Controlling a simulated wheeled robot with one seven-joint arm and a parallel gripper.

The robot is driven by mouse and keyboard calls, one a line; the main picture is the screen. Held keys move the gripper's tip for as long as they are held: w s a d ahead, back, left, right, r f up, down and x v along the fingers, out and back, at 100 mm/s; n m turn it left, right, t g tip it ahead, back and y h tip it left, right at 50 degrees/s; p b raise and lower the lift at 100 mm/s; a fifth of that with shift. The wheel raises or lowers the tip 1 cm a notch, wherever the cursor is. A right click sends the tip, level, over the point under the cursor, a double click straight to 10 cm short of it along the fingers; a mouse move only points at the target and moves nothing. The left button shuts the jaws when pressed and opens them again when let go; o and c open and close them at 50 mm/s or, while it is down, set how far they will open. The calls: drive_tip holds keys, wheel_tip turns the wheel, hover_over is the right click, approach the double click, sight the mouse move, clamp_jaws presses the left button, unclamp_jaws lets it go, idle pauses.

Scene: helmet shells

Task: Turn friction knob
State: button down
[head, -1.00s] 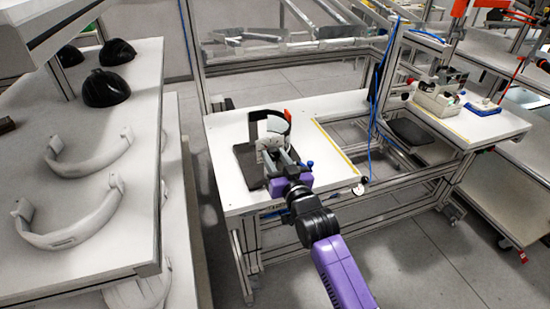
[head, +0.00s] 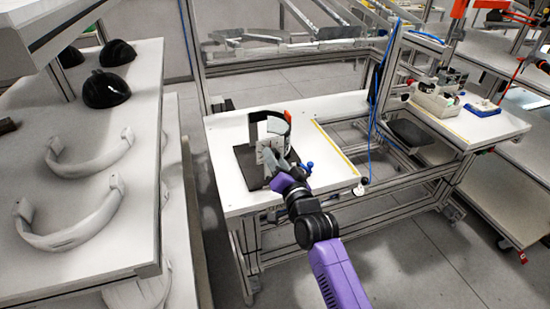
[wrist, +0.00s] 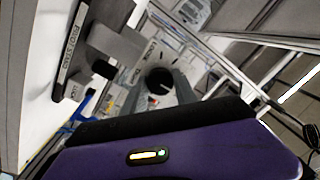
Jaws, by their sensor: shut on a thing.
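The friction knob (wrist: 159,79) shows in the wrist view as a dark round part in front of a pale plate with dial marks and lettering. My gripper (wrist: 160,88) has its two grey fingers on either side of the knob and is shut on it. In the head view my gripper (head: 270,163) reaches the front of the fixture (head: 252,168), which has a dark base on the white table. The pale dial plate (head: 264,149) stands upright there. The knob itself is hidden behind my fingers in the head view.
The white table (head: 228,131) has bare room to the left and a yellow strip (head: 335,147) on the right. A blue part (head: 308,167) sits close to my wrist. At left, a shelf (head: 135,215) holds pale curved bands and black shells (head: 106,88).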

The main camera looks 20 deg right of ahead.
idle(0.4)
drive_tip(key=c, duration=1)
unclamp_jaws()
drive_tip(key=shift+o, duration=0.2)
drive_tip(key=s, duration=0.8)
drive_tip(key=shift+d, duration=0.15)
drive_tip(key=shift+w+f, duration=0.1)
